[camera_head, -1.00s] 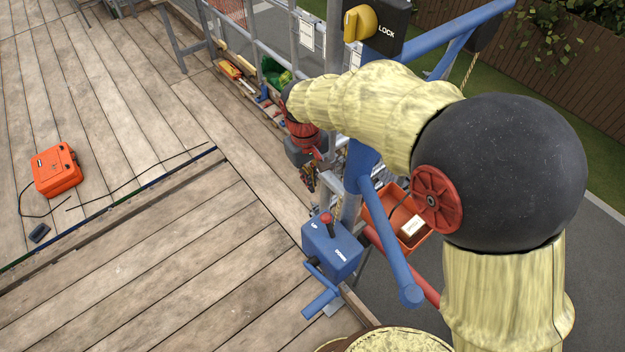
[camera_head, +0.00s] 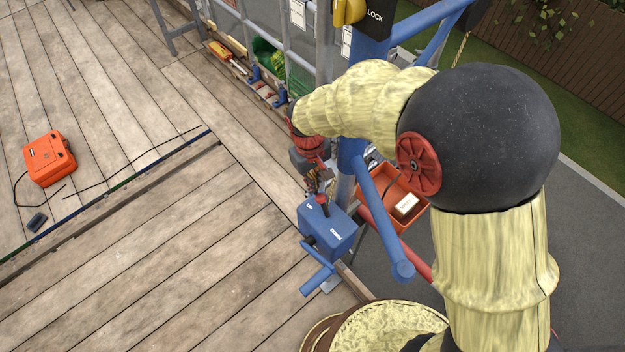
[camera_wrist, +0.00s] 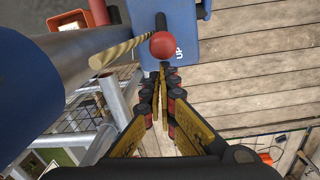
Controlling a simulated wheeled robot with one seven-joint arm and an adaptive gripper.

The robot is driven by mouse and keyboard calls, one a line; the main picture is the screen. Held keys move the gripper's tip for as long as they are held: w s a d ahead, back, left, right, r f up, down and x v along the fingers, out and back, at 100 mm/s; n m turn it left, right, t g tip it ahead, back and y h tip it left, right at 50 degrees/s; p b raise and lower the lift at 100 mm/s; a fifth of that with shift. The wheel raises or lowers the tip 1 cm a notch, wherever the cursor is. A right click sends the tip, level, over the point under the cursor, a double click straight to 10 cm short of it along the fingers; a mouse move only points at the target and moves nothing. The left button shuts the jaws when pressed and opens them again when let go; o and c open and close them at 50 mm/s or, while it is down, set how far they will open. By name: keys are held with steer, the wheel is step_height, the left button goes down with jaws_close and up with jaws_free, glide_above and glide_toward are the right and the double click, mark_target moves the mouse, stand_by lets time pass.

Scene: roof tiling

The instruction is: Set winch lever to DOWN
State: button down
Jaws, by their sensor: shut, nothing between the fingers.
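The winch lever is a dark stem with a red ball knob (camera_head: 322,199) on top of the blue winch box (camera_head: 330,234). The box carries the white words UP and DOWN. The knob leans to the UP end; in the wrist view the red knob (camera_wrist: 162,45) sits beside UP. My gripper (camera_head: 321,184) is just behind the knob in the head view, on its UP side. In the wrist view my gripper (camera_wrist: 163,70) has its fingertips together, empty, just short of the knob. Whether they touch it I cannot tell.
A blue post with bars (camera_head: 380,215) stands right beside the box, close to my arm. An orange bin (camera_head: 412,222) with a pale block hangs behind.

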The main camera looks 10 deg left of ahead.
steer(key=shift+r, duration=0.1)
steer(key=shift+s+d+r, duration=0.75)
steer(key=shift+d, duration=0.15)
steer(key=shift+w+a, duration=0.1)
steer(key=shift+r, duration=0.15)
steer(key=shift+r+p, duration=0.55)
steer(key=shift+r, duration=0.1)
steer(key=shift+f, duration=0.1)
